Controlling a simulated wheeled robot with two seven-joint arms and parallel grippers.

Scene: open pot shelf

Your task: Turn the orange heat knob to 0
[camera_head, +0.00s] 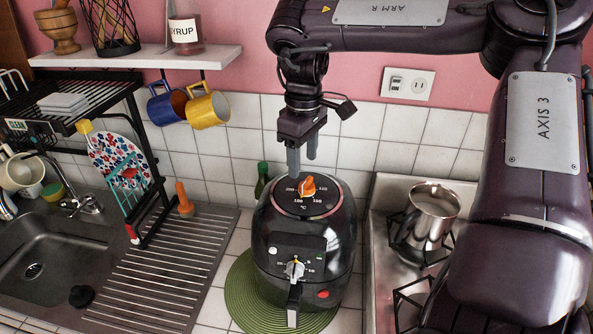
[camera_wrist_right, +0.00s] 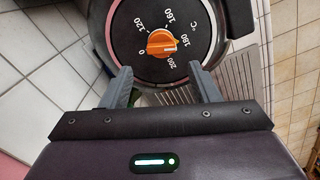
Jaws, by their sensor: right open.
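The orange heat knob (camera_head: 307,186) sits on the dark round top of the black air fryer (camera_head: 268,235). In the right wrist view the knob (camera_wrist_right: 160,43) lies in the middle of a black dial marked 0, 120, 160, 180 and 200. A small pale mark on the knob faces right, near the 180. The 0 is at the dial's lower left. My right gripper (camera_head: 302,158) is open and empty, pointing down just above the knob. In the right wrist view its fingers (camera_wrist_right: 160,80) are apart and do not touch the knob. My left gripper is not in view.
A steel pot (camera_head: 432,215) stands on the stove at right. A green bottle (camera_head: 262,178) is behind the fryer. A second knob (camera_head: 294,269) and a handle are on its front. A drying rack and sink (camera_head: 50,255) are at left. Mugs hang from a shelf (camera_head: 140,57).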

